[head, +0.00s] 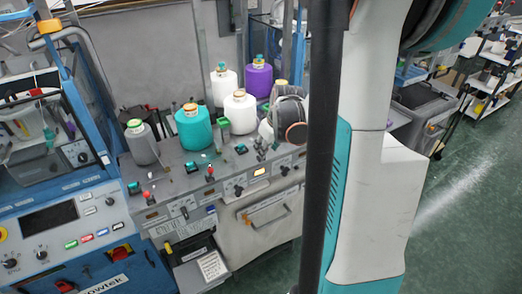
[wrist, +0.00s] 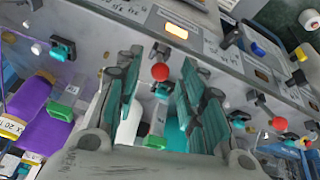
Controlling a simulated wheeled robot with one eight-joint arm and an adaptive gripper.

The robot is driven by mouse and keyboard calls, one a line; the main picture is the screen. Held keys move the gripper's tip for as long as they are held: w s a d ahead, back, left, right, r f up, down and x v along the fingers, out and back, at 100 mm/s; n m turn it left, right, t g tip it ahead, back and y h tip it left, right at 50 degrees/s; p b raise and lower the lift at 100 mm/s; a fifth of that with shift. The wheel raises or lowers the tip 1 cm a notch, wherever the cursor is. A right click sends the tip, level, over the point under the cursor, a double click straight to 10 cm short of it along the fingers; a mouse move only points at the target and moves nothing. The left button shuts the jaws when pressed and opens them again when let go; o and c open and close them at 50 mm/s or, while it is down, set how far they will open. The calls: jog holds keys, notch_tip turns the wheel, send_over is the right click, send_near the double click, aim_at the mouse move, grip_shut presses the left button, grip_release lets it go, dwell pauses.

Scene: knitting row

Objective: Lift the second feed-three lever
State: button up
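In the wrist view, a lever with a round red knob (wrist: 160,72) stands between the two fingers of my gripper (wrist: 163,62). The teal-padded fingers are apart, with a gap on both sides of the knob. Another red-knobbed lever (wrist: 280,123) stands farther right. In the head view, red-knobbed levers stand along the front of the grey machine deck, one at left (head: 146,195) and one at the middle (head: 210,170). My gripper (head: 265,148) is low over the deck right of the white cones, partly hidden by my arm. I cannot tell which lever is the second feed-three lever.
Yarn cones stand behind the levers: grey (head: 141,143), teal (head: 193,128), white (head: 239,112) and purple (head: 258,78). Dark teal switches (wrist: 62,48) and green clips (wrist: 61,112) stand close by. A blue-framed control cabinet (head: 60,225) is at left.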

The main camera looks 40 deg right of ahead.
jog(key=shift+x, duration=2.1)
jog(key=shift+c, duration=0.2)
grip_shut()
